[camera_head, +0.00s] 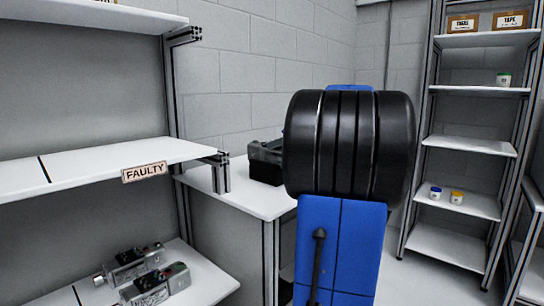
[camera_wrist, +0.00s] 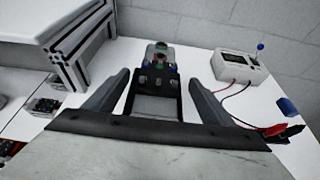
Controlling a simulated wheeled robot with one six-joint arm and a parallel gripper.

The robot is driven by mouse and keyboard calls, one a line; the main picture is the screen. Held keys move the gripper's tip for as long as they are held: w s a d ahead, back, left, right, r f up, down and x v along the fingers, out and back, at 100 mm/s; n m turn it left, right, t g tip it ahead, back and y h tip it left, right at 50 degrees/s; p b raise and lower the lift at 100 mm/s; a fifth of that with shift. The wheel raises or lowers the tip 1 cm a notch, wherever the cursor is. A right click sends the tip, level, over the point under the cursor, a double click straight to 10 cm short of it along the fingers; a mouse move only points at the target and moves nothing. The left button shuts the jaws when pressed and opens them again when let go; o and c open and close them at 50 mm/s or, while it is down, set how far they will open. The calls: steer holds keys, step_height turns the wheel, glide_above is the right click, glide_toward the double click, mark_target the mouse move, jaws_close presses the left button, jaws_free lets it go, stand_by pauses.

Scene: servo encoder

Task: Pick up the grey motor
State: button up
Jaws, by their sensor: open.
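In the wrist view a grey motor (camera_wrist: 160,56) with green and red connectors lies on the white worktop, straight ahead of my gripper (camera_wrist: 158,77). My gripper is open, with one finger on each side of a black frame-like part (camera_wrist: 157,84) in front of the motor. I cannot tell whether the fingers touch anything. In the head view two grey motors (camera_head: 133,265) (camera_head: 158,286) lie side by side on the lower left shelf. My arm hides my gripper in the head view.
A white meter (camera_wrist: 236,66) with red and black clip leads (camera_wrist: 277,131) stands right of the motor. The head view shows a FAULTY label (camera_head: 144,173), a dark box (camera_head: 265,162) on the worktop and a rack (camera_head: 466,205) at the right.

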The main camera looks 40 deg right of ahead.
mark_target(257, 150)
steer(key=shift+x, duration=3.2)
steer(key=shift+s+a, duration=0.1)
jaws_close()
